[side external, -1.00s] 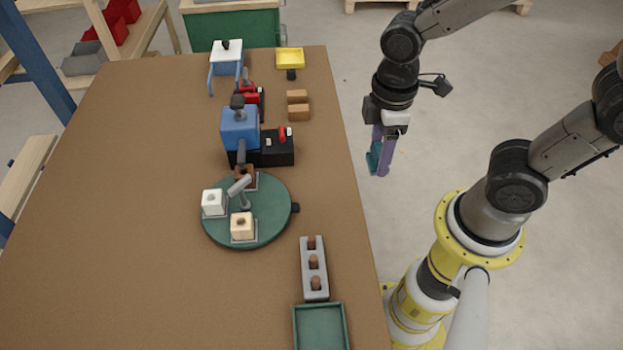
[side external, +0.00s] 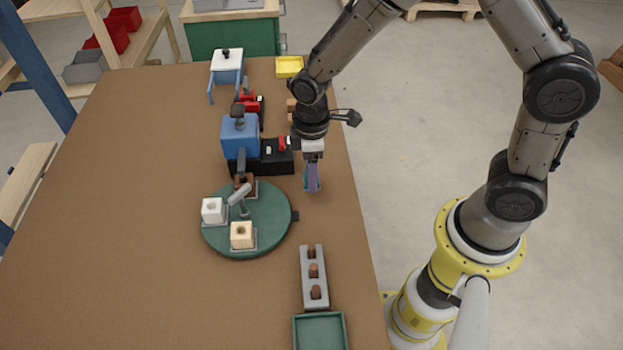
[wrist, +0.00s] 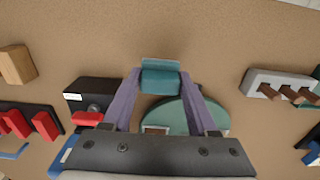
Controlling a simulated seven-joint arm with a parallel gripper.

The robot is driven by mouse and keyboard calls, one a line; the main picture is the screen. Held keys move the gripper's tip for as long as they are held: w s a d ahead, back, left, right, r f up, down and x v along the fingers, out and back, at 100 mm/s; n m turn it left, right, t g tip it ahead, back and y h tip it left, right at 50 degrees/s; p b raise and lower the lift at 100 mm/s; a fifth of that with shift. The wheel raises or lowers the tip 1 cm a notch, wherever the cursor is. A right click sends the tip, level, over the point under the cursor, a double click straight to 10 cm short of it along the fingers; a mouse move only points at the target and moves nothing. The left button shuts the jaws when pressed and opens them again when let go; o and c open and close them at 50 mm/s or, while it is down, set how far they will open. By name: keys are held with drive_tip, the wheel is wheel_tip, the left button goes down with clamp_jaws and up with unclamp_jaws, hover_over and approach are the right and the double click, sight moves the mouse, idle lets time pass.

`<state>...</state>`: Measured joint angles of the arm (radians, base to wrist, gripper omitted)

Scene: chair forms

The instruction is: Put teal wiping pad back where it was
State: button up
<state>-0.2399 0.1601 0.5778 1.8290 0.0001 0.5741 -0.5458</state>
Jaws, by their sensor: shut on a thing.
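My gripper (side external: 312,186) is above the brown table, right of the blue machine and a little beyond the green turntable. Its purple fingers are shut on the teal wiping pad (wrist: 160,80), which sits between the fingertips in the wrist view. In the side external view, only a small teal part of the pad (side external: 309,182) shows at the fingertips. In the wrist view, bare table lies around the pad's far side. I cannot tell how high the pad is above the table.
The green turntable (side external: 270,240) carries a white block (side external: 213,210) and a cream block (side external: 242,236). The blue machine (side external: 238,138) with its black base is close to my gripper's left. A grey peg rack (side external: 307,268) and a green tray (side external: 343,335) are nearer the front. The table's left is clear.

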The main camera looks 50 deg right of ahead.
drive_tip(key=shift+f, duration=1.5)
drive_tip(key=shift+f, duration=0.15)
drive_tip(key=o, duration=1.2)
wheel_tip(320, 180, up, 13)
drive_tip(key=shift+f, duration=0.2)
drive_tip(key=s+d+r+m+t, duration=0.2)
drive_tip(key=s+d+r+m, duration=0.2)
drive_tip(key=s, duration=0.5)
drive_tip(key=s+d+r+m+t, duration=0.3)
drive_tip(key=s+d+r+m, duration=0.1)
drive_tip(key=s+r, duration=0.4)
drive_tip(key=shift+s+d+r+m+t, duration=0.25)
drive_tip(key=shift+s+r+m+t, duration=0.1)
drive_tip(key=shift+s+m, duration=0.25)
